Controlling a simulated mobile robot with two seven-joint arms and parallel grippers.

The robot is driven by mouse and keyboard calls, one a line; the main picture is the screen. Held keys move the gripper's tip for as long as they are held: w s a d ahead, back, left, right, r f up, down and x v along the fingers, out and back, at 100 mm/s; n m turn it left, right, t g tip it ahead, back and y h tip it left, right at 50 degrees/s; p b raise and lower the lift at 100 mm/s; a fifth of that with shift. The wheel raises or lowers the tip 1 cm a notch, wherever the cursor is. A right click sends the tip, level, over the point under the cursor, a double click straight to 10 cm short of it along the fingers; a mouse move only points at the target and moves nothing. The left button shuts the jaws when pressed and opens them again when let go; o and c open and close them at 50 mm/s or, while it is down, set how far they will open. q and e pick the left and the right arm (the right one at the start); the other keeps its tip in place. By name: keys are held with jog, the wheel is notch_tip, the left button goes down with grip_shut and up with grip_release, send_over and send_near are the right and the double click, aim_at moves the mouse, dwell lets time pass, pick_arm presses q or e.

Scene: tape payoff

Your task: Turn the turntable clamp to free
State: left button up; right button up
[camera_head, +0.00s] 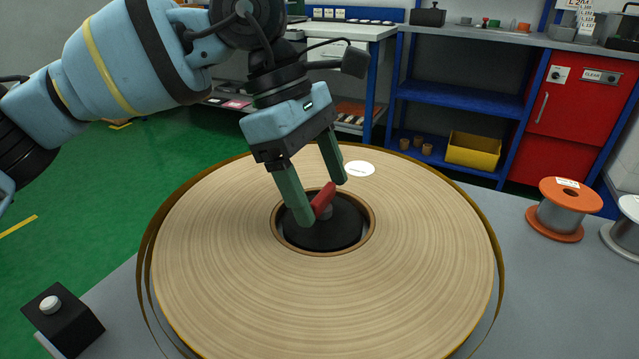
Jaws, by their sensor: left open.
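The turntable carries a large tan tape roll (420,240) with a black round hub (335,235) at its centre. A red clamp handle (323,198) stands on the hub, tilted up to the right in the picture. My left gripper (325,203) is over the hub with its green fingers apart. The left finger is close beside the handle's lower end, and the right finger is beyond its upper right side. I cannot tell whether either finger touches the handle. Part of the hub behind the left finger is hidden. My right gripper does not show.
A black box with a white button (50,304) sits at the lower left. An orange spool (565,207) and a grey spool (626,230) stand on the grey table at the right. A yellow bin (473,150) and red cabinet (568,108) are behind.

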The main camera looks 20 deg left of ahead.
pick_arm(q)
jog(key=shift+c, duration=0.4)
jog(key=c, duration=0.7)
jog(key=shift+c, duration=1)
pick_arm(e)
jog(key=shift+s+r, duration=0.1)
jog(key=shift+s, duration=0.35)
